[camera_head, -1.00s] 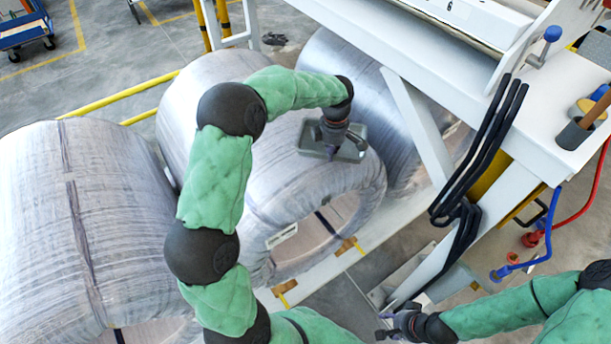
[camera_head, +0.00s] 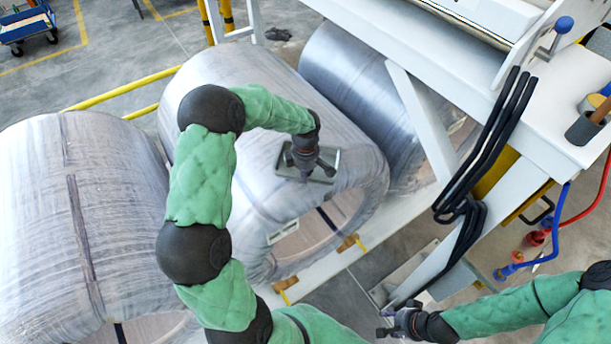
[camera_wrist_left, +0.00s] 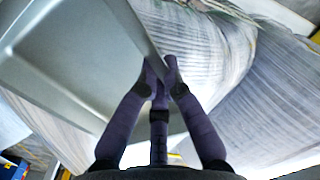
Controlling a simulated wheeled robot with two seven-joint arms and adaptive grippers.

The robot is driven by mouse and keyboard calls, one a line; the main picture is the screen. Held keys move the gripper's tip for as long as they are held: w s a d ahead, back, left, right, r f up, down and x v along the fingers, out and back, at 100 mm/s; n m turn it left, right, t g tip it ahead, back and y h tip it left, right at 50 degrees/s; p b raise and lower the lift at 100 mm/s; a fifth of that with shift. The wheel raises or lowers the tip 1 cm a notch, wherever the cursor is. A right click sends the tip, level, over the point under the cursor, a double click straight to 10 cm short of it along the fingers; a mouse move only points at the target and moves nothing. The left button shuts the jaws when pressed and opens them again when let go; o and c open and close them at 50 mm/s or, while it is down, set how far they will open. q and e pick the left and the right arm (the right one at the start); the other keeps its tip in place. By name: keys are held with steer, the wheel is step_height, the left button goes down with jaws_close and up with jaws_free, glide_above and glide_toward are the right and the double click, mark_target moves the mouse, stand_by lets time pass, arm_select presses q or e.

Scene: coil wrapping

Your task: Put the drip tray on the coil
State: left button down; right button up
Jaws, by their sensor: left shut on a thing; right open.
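The drip tray (camera_head: 326,160) is a small grey-green rectangular tray over the upper surface of the middle wrapped coil (camera_head: 222,95). Whether it touches the coil, I cannot tell. My left gripper (camera_head: 305,174) is shut on the tray's edge, and the gripper hides part of the tray. In the left wrist view the tray (camera_wrist_left: 75,60) fills the upper left, with its wall between the fingertips (camera_wrist_left: 162,75). The coil's wrapped surface shows behind it. My right gripper (camera_head: 385,322) is open and empty at the bottom, well away from the tray.
Another wrapped coil (camera_head: 50,220) lies at the left and a third (camera_head: 345,75) lies behind, beside the white machine frame (camera_head: 425,125). Black cables (camera_head: 485,135) hang from the frame. A cup with a handled tool (camera_head: 587,127) stands on the white ledge. Yellow rails (camera_head: 120,92) run behind the coils.

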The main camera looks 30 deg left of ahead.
arm_select(q)
steer(key=shift+f, duration=0.1)
steer(key=c, duration=1.7)
jaws_free()
steer(key=shift+f, duration=0.1)
steer(key=o, duration=0.3)
